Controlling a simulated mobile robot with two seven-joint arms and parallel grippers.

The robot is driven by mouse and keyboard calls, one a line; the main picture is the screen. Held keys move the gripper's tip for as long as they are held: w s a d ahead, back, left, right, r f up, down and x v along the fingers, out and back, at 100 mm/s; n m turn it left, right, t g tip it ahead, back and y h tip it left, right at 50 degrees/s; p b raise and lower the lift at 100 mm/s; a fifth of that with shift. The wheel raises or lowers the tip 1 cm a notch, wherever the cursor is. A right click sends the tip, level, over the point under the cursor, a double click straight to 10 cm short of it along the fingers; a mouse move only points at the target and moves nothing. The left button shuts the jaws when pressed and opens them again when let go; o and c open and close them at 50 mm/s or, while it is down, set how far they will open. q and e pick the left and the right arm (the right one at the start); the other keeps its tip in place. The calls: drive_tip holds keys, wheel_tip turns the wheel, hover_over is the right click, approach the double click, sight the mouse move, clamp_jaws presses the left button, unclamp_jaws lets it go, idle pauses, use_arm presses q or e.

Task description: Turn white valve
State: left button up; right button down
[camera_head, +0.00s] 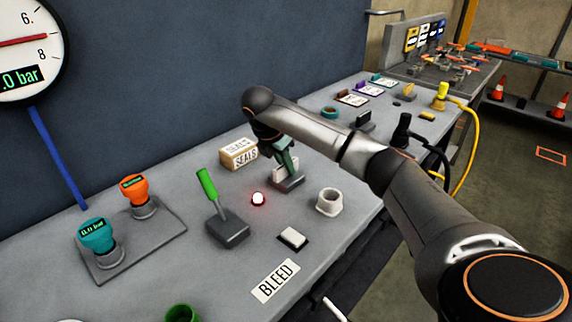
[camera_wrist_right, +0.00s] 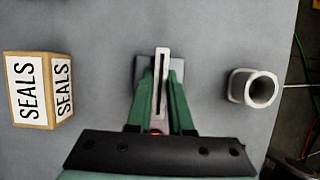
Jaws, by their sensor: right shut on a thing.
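The white valve has a flat, slotted white handle (camera_wrist_right: 162,68) on a grey base, which shows in the wrist view. In the head view its base (camera_head: 288,184) sits on the grey bench, and part of the handle is hidden by my gripper. My right gripper (camera_head: 284,160) reaches down to it from above. Its green fingers (camera_wrist_right: 161,102) are shut on the handle, one on each side. The left gripper does not show.
A SEALS box (camera_head: 239,153) stands left of the valve, and a white hollow fitting (camera_head: 329,202) stands right. A green lever (camera_head: 207,184), a glowing light (camera_head: 258,199) and a white button (camera_head: 293,238) are nearby. A gauge (camera_head: 28,45) hangs on the wall.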

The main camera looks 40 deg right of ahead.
sight(280, 167)
drive_tip(key=c, duration=0.8)
unclamp_jaws()
drive_tip(key=v, duration=0.4)
drive_tip(key=shift+a+r, duration=0.1)
drive_tip(key=shift+r, duration=0.25)
drive_tip(key=p+v, duration=0.3)
drive_tip(key=v, duration=0.4)
drive_tip(key=shift+a+r, duration=0.1)
drive_tip(key=shift+r, duration=0.3)
